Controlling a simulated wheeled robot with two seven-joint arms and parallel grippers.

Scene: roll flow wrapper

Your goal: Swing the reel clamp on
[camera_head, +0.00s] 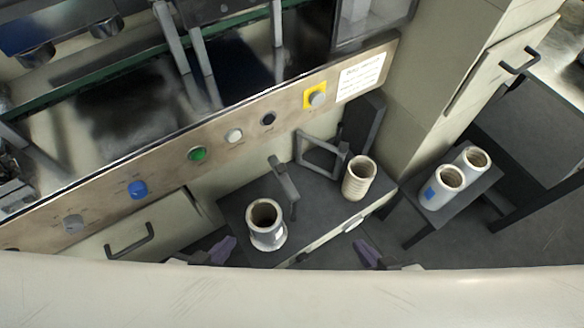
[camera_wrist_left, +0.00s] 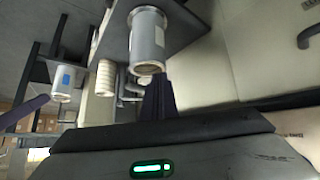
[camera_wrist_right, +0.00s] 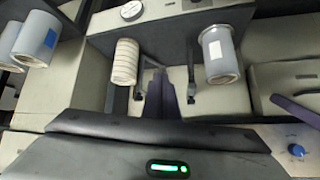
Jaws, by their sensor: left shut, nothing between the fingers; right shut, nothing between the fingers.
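A grey reel (camera_head: 267,238) and a cream ribbed reel (camera_head: 357,182) stand on a dark shelf at the machine's front. A dark grey clamp-like arm (camera_head: 284,181) rises between them, and an angular grey bracket (camera_head: 321,156) stands behind the ribbed reel. I cannot tell which part is the reel clamp. The right wrist view shows an arm (camera_wrist_right: 192,82) beside the grey reel (camera_wrist_right: 219,58), apart from my fingers. My left gripper (camera_head: 222,249) is shut and empty, left of the grey reel. My right gripper (camera_head: 368,256) is shut and empty, in front of the ribbed reel.
The machine panel (camera_head: 238,118) with buttons runs behind the shelf. Two more reels (camera_head: 441,188) stand on a small dark stand at the right. A drawer handle (camera_head: 130,241) juts out at lower left. A pale edge fills the bottom of the head view.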

